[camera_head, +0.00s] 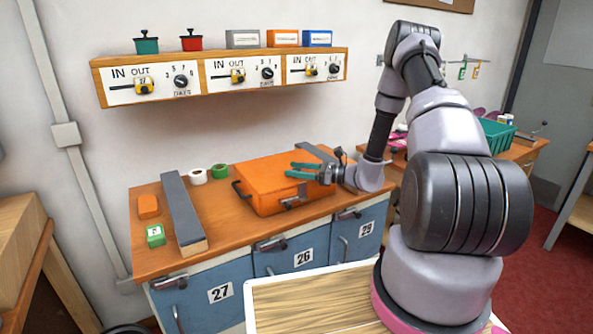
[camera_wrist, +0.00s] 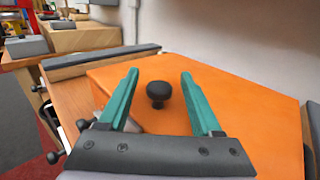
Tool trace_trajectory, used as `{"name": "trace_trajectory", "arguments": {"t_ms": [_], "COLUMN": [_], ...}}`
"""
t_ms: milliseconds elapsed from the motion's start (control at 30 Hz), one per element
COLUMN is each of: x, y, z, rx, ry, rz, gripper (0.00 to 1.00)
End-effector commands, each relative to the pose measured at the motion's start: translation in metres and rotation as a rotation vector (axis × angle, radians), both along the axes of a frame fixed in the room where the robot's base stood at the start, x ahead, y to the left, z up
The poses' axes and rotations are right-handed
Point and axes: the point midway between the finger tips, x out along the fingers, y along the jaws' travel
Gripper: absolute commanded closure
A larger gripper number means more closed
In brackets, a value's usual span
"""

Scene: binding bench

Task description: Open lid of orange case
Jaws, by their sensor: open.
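The orange case (camera_head: 262,181) lies on the wooden bench top with its lid down. It has a dark handle (camera_head: 239,190) on its left side and a metal latch (camera_head: 292,203) at the front. In the wrist view the orange lid (camera_wrist: 240,105) fills the middle, with a round black knob (camera_wrist: 159,92) on it. My gripper (camera_head: 289,169) is over the lid, its teal fingers spread and pointing left. In the wrist view my gripper (camera_wrist: 159,73) has the knob between its open fingers, with gaps on both sides. The knob cannot be made out in the head view.
A long grey-topped block (camera_head: 181,212) lies left of the case, with white (camera_head: 198,177) and green (camera_head: 219,171) rolls behind. An orange block (camera_head: 148,206) and a green box (camera_head: 155,235) sit farther left. A wall shelf (camera_head: 220,75) hangs above the bench.

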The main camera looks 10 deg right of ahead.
Motion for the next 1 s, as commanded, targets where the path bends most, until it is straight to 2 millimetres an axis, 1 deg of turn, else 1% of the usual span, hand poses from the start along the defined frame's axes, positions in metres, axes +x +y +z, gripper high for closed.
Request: {"name": "trace_trajectory", "arguments": {"t_ms": [67,100,167,200,233,267,1000], "x": [-0.0001,-0.0001,-0.0001,-0.0001,-0.0001,-0.0002,-0.0002], "y": [-0.0002,-0.0002,-0.0003,-0.0003,-0.0003,-0.0004,-0.0008], "z": [0.0000,0.0000,0.0000,0.0000,0.0000,0.0000,0.0000], "rx": [0.000,0.000,0.000,0.000,0.000,0.000,0.000], "ry": [0.000,0.000,0.000,0.000,0.000,0.000,0.001], "rz": [0.000,0.000,0.000,0.000,0.000,0.000,-0.001], "gripper": [0.34,0.49,0.72,0.87,0.99,1.00,1.00]}}
